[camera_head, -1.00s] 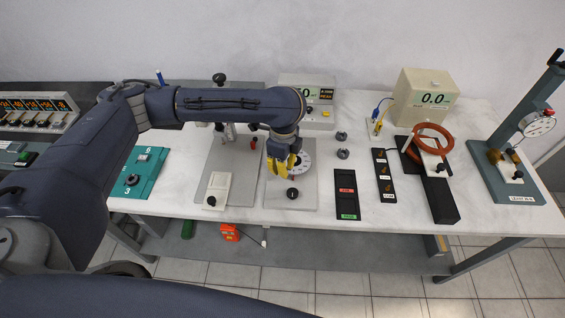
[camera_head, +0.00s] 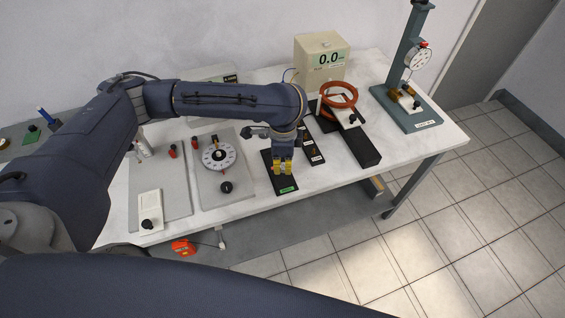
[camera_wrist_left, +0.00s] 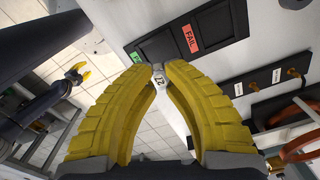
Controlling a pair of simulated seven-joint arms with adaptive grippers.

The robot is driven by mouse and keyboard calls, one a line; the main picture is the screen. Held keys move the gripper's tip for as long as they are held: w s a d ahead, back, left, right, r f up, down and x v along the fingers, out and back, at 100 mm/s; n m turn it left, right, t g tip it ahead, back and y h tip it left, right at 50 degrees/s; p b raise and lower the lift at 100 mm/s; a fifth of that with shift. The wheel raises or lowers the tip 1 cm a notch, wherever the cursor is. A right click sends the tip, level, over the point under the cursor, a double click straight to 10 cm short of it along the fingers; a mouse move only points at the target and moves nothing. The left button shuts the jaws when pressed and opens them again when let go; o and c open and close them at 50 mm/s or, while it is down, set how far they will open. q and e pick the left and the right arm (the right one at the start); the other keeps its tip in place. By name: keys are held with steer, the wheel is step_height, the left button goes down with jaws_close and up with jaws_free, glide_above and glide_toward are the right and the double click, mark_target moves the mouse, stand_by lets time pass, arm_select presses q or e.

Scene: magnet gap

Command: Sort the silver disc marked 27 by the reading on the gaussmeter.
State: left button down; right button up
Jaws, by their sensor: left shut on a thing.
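My left gripper (camera_head: 282,168) is over the black sorting tray (camera_head: 268,160), near its green-labelled end. In the left wrist view its yellow fingers (camera_wrist_left: 158,72) are shut on the silver disc marked 27 (camera_wrist_left: 159,79), held at the fingertips. The disc does not show in the head view. The tray (camera_wrist_left: 160,47) in the wrist view has a red FAIL label (camera_wrist_left: 191,37) and a green label (camera_wrist_left: 137,57), whose text is unreadable. My right gripper (camera_wrist_left: 78,72) is small in the wrist view, away from the table; its jaw state is unclear. A grey meter (camera_head: 207,76) stands behind my left arm, its reading hidden.
A dial plate (camera_head: 221,190) lies left of the tray. A gauge stand (camera_head: 404,108) is at the right end. The table's front edge is close.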

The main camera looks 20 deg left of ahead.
mark_target(283, 179)
stand_by(0.5)
arm_select(q)
steer(key=shift+f, duration=2.75)
steer(key=shift+f, duration=0.25)
steer(key=c, duration=1.4)
jaws_free()
steer(key=shift+o, duration=0.5)
steer(key=shift+r, duration=0.1)
steer(key=shift+o, duration=0.3)
steer(key=shift+r, duration=2.15)
